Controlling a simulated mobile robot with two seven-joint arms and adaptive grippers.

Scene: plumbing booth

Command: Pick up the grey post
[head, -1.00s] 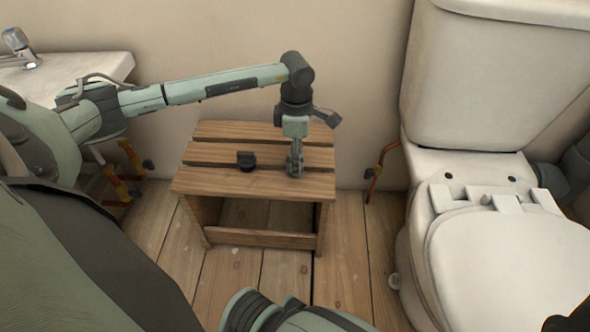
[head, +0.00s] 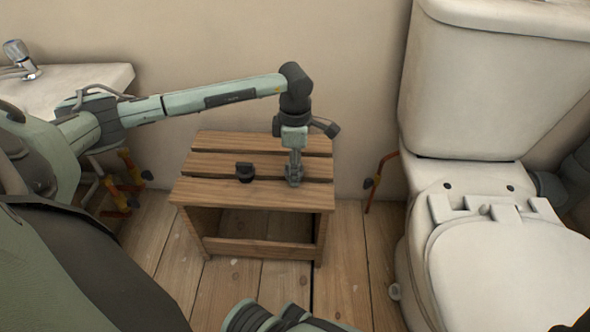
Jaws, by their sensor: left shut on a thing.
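My left gripper (head: 294,178) points straight down over the right part of a slatted wooden stool (head: 225,188). It is shut on a small grey thing, which I take for the grey post (head: 294,183). The fingers hide most of it, and I cannot tell whether it still touches the stool top.
A small black fitting (head: 245,172) stands on the stool, left of my left gripper. A white toilet (head: 480,200) is at the right and a white basin (head: 85,78) at the upper left. Pipes with orange parts (head: 380,180) run along the wall. Floorboards show around the stool.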

